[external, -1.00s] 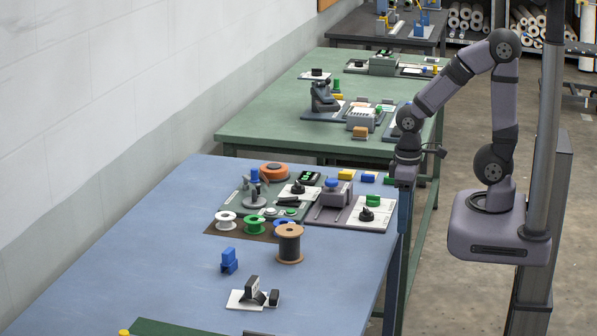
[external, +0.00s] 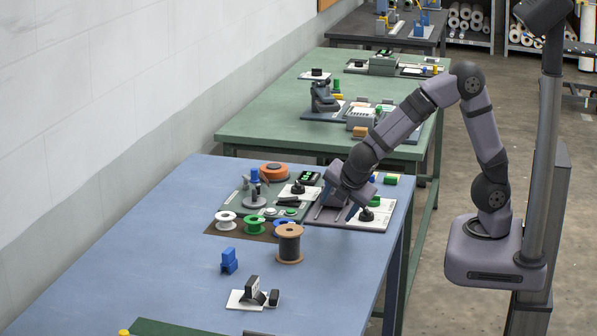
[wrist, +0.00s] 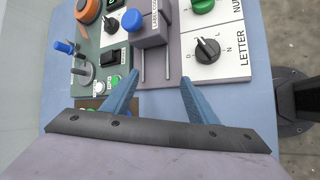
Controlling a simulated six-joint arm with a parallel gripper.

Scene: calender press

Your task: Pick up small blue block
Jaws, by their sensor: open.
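A small blue block (external: 229,261) with a stepped shape stands on the blue table, left of the wooden spool. A second small blue block at the table's far right edge, seen in the earlier external view, is now mostly or wholly hidden behind my arm. My gripper (external: 339,203) is over the label device at the table's far right, well away from the stepped blue block. In the wrist view my gripper (wrist: 158,80) is open with nothing between its blue fingers. No loose blue block shows in the wrist view.
The label device has a blue knob (wrist: 132,21). Beside it is a white dial panel (wrist: 222,65). A wooden spool (external: 289,244), small spools and a white-based black fixture (external: 253,297) stand nearby. The table's left is clear.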

